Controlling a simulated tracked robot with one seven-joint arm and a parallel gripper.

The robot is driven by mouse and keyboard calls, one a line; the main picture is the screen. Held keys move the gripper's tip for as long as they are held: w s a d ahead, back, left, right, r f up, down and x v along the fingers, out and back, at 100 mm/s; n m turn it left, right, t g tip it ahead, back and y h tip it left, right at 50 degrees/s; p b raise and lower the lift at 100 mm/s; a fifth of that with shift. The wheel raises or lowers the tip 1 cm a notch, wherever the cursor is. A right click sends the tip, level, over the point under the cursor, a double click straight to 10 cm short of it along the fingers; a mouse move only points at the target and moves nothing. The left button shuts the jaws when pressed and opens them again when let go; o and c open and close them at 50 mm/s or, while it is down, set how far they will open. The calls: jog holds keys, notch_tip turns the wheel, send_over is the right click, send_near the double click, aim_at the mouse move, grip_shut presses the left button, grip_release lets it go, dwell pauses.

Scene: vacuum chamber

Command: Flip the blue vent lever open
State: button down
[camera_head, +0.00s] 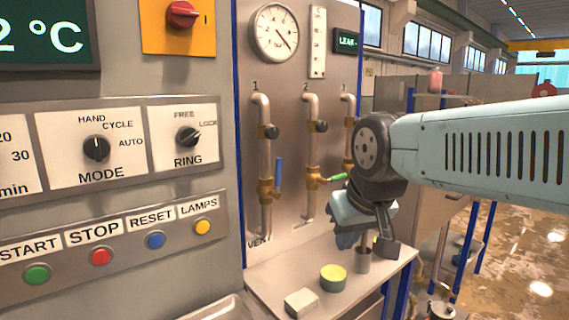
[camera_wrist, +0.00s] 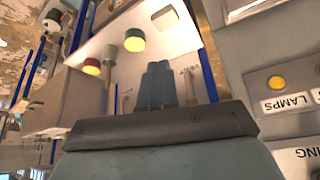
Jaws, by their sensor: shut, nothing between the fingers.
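The blue vent lever (camera_head: 278,172) is on the brass valve of the left pipe, numbered 1, above the "VENT" label. It stands nearly upright, along the pipe. I cannot pick it out in the wrist view. My gripper (camera_head: 346,240) is shut and empty, to the right of and lower than the blue lever, apart from it, above the back of the small shelf. Its fingers lie together in the wrist view (camera_wrist: 158,85). A green lever (camera_head: 334,179) on the middle pipe sticks out to the right, nearly level, between the blue lever and my arm.
The shelf (camera_head: 262,280) below the pipes holds a white block (camera_head: 301,302), a yellow-topped round tin (camera_head: 333,278) and a grey cup (camera_head: 363,260). A control cabinet with knobs and buttons (camera_head: 100,257) juts out on the left. My arm partly covers the third pipe (camera_head: 348,105).

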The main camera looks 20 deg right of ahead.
aim_at(278, 172)
jog(key=w+d+r+n+g+y, duration=0.1)
jog(key=w+d+r+y, duration=0.2)
jog(key=w, duration=0.7)
jog(key=w+d+r+n+y, duration=0.1)
jog(key=w+d+r+y, duration=0.3)
jog(key=w, duration=0.6)
jog(key=w+d+r+n+g, duration=0.15)
jog(key=w+r, duration=0.35)
jog(key=w, duration=0.5)
jog(key=w+a+f, duration=0.2)
jog(key=a+f, duration=0.5)
jog(key=a, duration=0.2)
jog(key=shift+a, duration=0.2)
